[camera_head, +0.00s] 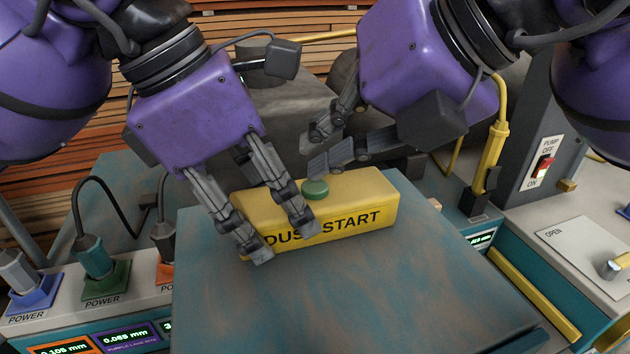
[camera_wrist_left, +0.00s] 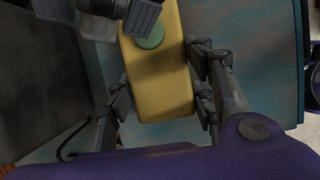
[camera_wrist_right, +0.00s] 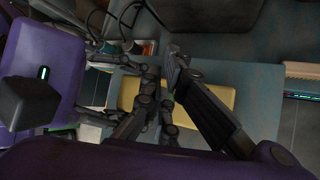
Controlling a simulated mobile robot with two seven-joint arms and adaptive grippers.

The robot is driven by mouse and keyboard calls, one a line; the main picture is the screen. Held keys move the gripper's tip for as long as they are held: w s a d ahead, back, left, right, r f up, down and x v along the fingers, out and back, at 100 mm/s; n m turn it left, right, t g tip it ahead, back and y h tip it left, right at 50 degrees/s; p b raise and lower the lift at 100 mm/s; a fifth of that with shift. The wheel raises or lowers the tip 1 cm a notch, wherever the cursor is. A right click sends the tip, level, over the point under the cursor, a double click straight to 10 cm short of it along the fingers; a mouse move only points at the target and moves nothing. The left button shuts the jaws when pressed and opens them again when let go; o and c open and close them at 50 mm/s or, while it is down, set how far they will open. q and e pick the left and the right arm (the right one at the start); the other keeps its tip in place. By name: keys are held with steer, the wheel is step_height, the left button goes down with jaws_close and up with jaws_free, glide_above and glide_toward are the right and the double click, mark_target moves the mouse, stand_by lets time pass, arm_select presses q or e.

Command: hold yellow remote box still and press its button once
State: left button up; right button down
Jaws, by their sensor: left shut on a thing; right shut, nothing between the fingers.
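The yellow remote box (camera_head: 365,197) lies on the worn teal table top. Its front reads "DUST START", partly covered by my left gripper's finger. A round green button (camera_head: 315,189) stands on its top. My left gripper (camera_head: 282,240) is shut on the box's left end, with fingers along its sides, as the left wrist view shows around the box (camera_wrist_left: 163,90). My right gripper (camera_head: 322,150) is shut and empty, just above and behind the button; contact cannot be told. In the right wrist view the box (camera_wrist_right: 222,97) is partly hidden by my fingers, and the button is hidden.
A panel with power plugs (camera_head: 97,262) and small displays is at the left. A pump switch (camera_head: 543,165) and an OPEN panel (camera_head: 585,250) are at the right. Stacked boards (camera_head: 50,180) fill the back left. The table top (camera_head: 370,290) in front of the box is bare.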

steer(key=shift+f, duration=0.5)
stand_by(0.8)
steer(key=shift+r, duration=0.85)
steer(key=shift+r, duration=2.5)
arm_select(q)
steer(key=o, duration=2)
steer(key=shift+r, duration=0.1)
